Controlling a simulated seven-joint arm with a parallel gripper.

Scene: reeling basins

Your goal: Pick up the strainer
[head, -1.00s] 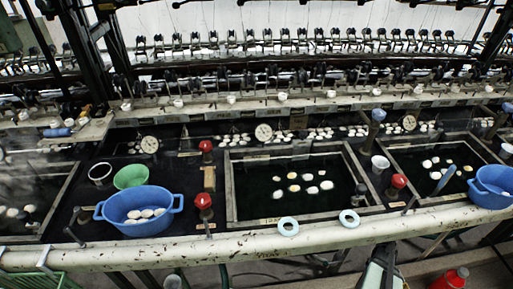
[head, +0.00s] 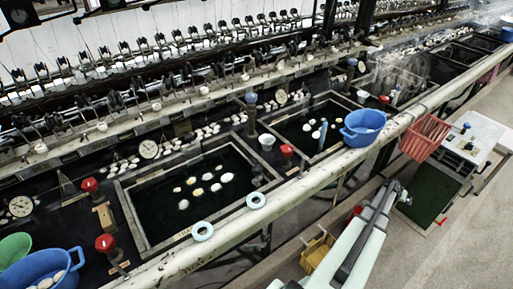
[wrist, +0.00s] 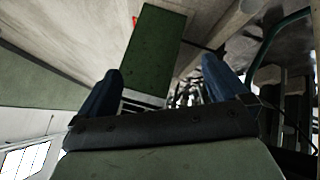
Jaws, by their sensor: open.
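I cannot make out a strainer for certain in either view. In the wrist view my gripper (wrist: 162,66) shows two dark blue fingers spread apart with nothing between them. A green panel (wrist: 152,48) shows beyond the fingers, and the gripper touches nothing that I can see. In the head view my pale arm reaches in from the bottom, in front of the basin bench; its fingers are not clear there.
The bench rail (head: 215,237) runs diagonally in front of the basins. Blue tubs (head: 362,133) and a green bowl (head: 13,248) stand on the bench. A red basket (head: 425,137), a white-topped stand (head: 487,132) and a yellow crate (head: 317,254) are nearby. The floor at right is open.

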